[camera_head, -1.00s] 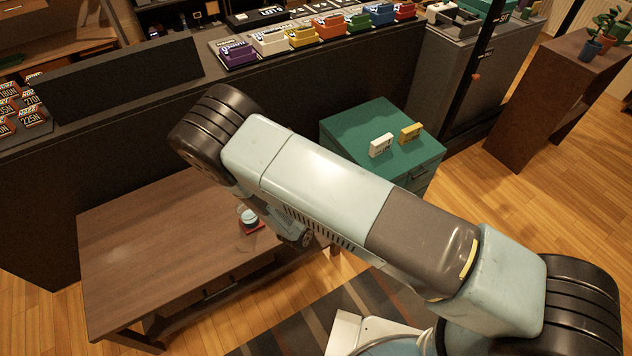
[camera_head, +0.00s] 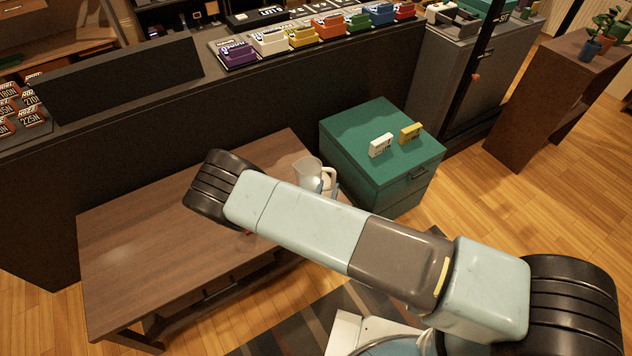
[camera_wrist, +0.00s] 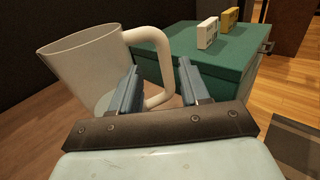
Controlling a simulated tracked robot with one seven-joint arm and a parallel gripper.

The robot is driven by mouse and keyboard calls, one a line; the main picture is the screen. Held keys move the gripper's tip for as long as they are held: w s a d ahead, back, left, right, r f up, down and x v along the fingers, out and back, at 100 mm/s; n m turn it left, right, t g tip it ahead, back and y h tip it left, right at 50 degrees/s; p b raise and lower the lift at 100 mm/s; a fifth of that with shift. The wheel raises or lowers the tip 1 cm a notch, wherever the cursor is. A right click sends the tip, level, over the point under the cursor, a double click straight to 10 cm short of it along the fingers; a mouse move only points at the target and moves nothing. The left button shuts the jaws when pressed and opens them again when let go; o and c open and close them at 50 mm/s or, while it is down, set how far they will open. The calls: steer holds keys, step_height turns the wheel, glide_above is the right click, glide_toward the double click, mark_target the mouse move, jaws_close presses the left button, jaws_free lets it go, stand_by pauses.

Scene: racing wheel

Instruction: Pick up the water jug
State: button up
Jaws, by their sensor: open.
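The water jug (camera_head: 307,172) is a pale, translucent pitcher with a white handle. In the head view it stands on the brown wooden table (camera_head: 140,245), partly hidden behind my arm. In the wrist view the jug (camera_wrist: 82,68) is close at the left, its handle (camera_wrist: 160,62) curving to the right. My gripper (camera_wrist: 158,80) is open, its two blue fingers pointing toward the handle. The lower part of the handle appears between the fingers; I cannot tell whether they touch it. The gripper is mostly hidden by my arm in the head view.
A green cabinet (camera_head: 345,133) stands right of the table, with a white box (camera_head: 380,145) and a yellow box (camera_head: 411,132) on top. A dark counter (camera_head: 230,115) runs behind the table. The left part of the tabletop is clear.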

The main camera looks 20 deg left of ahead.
mark_target(333, 179)
steer(key=shift+w+d+f, duration=0.1)
steer(key=shift+w+f, duration=0.05)
steer(key=shift+w, duration=1.4)
steer(key=shift+w+d+f, duration=0.1)
steer(key=shift+w, duration=1.4)
jaws_close()
